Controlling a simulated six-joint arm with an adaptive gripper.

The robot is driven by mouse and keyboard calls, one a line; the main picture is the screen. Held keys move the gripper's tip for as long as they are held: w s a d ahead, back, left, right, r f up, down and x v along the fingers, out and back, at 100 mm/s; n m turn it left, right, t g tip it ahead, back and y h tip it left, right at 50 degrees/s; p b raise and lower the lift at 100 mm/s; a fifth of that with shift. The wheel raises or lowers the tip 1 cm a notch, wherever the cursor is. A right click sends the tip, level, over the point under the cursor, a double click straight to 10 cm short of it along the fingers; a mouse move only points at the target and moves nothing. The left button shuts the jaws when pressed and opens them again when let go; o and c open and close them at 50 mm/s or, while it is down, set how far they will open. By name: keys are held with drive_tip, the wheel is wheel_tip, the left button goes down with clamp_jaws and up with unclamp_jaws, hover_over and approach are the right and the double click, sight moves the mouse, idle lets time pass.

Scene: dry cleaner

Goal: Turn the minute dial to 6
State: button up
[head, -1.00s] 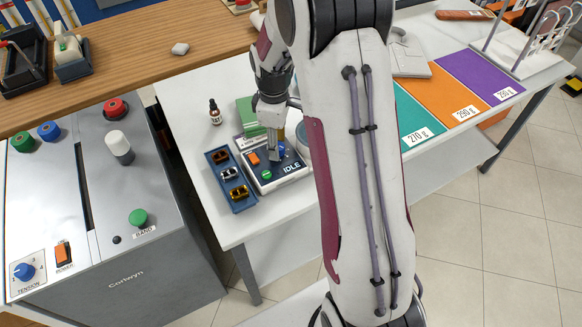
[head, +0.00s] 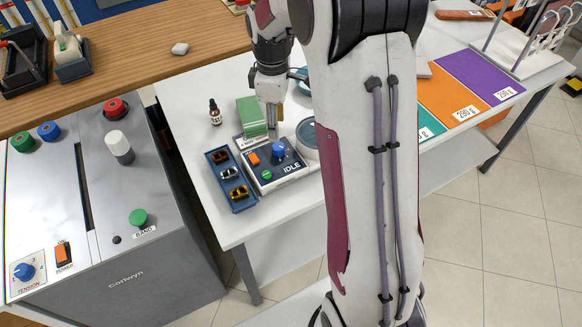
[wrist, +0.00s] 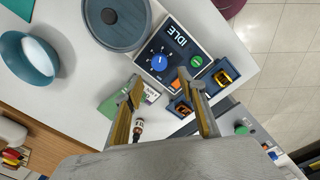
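The blue dial (head: 278,149) sits on a small dark-topped control box (head: 293,169) marked IDLE. In the wrist view the dial (wrist: 159,62) shows a white pointer mark and a ring of small marks, too small to read. The box also has an orange switch (head: 253,159) and a green button (head: 266,174). My gripper (head: 274,118) is above and behind the box, apart from the dial. In the wrist view my gripper (wrist: 160,86) has its two fingers spread with nothing between them, and the dial lies beyond the fingertips.
A blue tray (head: 243,206) with several small clips stands left of the box. A green block (head: 250,116) is behind it, and a round grey-blue container (head: 306,136) is close on its right. A small dropper bottle (head: 214,114) stands at the back left of the white table.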

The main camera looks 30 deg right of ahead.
drive_tip(key=shift+s+a+f+m, duration=0.1)
drive_tip(key=shift+s+f+m, duration=0.2)
drive_tip(key=shift+m, duration=0.5)
drive_tip(key=s+a+r+m, duration=0.2)
drive_tip(key=s+r+m, duration=0.1)
drive_tip(key=s, duration=0.4)
drive_tip(key=s+a+r+m+t, duration=0.1)
drive_tip(key=s+a+r+m, duration=0.2)
drive_tip(key=s, duration=0.4)
drive_tip(key=s+a+r+m+t, duration=0.1)
drive_tip(key=s+a+r+m, duration=0.1)
drive_tip(key=s+r, duration=0.3)
drive_tip(key=shift+s+a+r+m, duration=0.25)
drive_tip(key=shift+s+r+m, duration=0.1)
drive_tip(key=shift+s+m, duration=0.5)
drive_tip(key=shift+s+t, duration=0.1)
drive_tip(key=shift+t, duration=0.2)
idle(0.3)
